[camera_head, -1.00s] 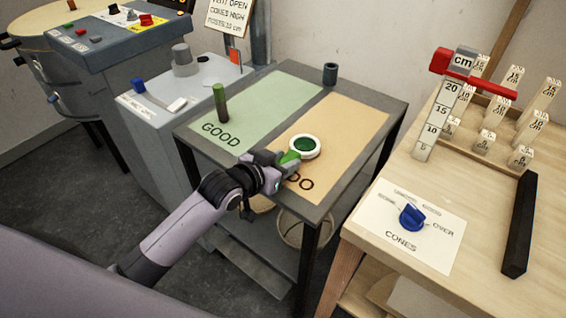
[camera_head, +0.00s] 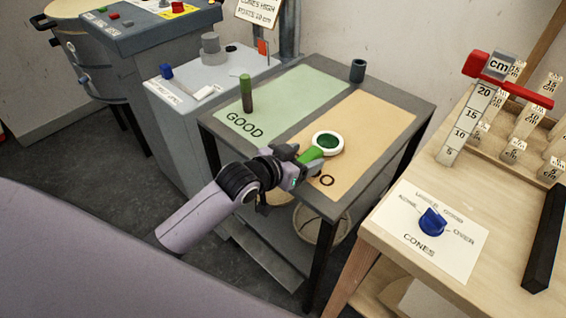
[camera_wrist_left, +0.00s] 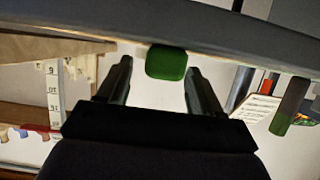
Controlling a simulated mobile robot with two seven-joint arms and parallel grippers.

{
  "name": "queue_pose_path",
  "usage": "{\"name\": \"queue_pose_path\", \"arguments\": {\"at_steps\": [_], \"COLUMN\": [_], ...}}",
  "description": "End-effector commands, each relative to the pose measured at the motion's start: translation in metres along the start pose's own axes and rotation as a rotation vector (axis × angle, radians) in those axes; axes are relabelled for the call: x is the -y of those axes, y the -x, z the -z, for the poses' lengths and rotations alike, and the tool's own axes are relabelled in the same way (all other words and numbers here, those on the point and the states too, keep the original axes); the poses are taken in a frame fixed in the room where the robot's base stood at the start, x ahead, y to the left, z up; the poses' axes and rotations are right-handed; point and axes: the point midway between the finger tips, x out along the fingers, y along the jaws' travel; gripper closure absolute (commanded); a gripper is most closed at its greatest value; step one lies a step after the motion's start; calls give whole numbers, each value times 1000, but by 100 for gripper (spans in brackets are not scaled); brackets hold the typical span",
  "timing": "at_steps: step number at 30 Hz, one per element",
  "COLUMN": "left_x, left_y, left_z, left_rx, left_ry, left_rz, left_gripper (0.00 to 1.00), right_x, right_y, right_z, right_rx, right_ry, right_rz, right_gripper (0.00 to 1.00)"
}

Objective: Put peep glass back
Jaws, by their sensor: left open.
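The peep glass (camera_head: 328,143) is a white ring with a dark green lens and a green handle (camera_head: 311,155). It lies on the tan mat of the dark-framed table. My left gripper (camera_head: 299,163) is at the handle's near end. In the left wrist view the green handle end (camera_wrist_left: 166,62) shows between the spread fingertips, with gaps on both sides. The left gripper is open and holds nothing. My right gripper is not in view.
A green-and-brown cylinder (camera_head: 246,92) stands upright on the green GOOD mat (camera_head: 290,100). A dark cup (camera_head: 357,70) stands at the table's back corner. At right, a wooden bench (camera_head: 400,243) holds a blue knob (camera_head: 433,222), a height gauge (camera_head: 478,110) and several cones.

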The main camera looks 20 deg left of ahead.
Motion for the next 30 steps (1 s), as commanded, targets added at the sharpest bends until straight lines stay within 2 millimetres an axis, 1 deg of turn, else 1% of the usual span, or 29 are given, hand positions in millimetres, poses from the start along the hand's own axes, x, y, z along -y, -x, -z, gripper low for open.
{"name": "queue_pose_path", "arguments": {"at_steps": [12, 15, 18, 23, 25, 26, 29, 30], "left_x": [0, 0, 0, 0, -1, -1, -6, -8], "left_y": [70, 85, 97, 108, 109, 110, 112, 114], "left_z": [0, 0, 0, 0, -8, -14, -52, -71], "left_rx": [1, 0, 0, 1, 8, 15, 53, 74], "left_ry": [-1, -2, -1, -1, 6, 12, 37, 47], "left_rz": [1, 0, 0, 0, 4, 7, 26, 38], "left_gripper": [35, 35, 35, 35, 35, 35, 35, 35], "right_x": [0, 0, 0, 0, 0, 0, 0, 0], "right_y": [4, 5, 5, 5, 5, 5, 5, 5], "right_z": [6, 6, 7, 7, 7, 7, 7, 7], "right_rx": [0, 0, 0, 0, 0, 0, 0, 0], "right_ry": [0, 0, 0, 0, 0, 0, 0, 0], "right_rz": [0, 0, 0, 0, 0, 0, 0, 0], "right_gripper": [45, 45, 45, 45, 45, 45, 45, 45]}}
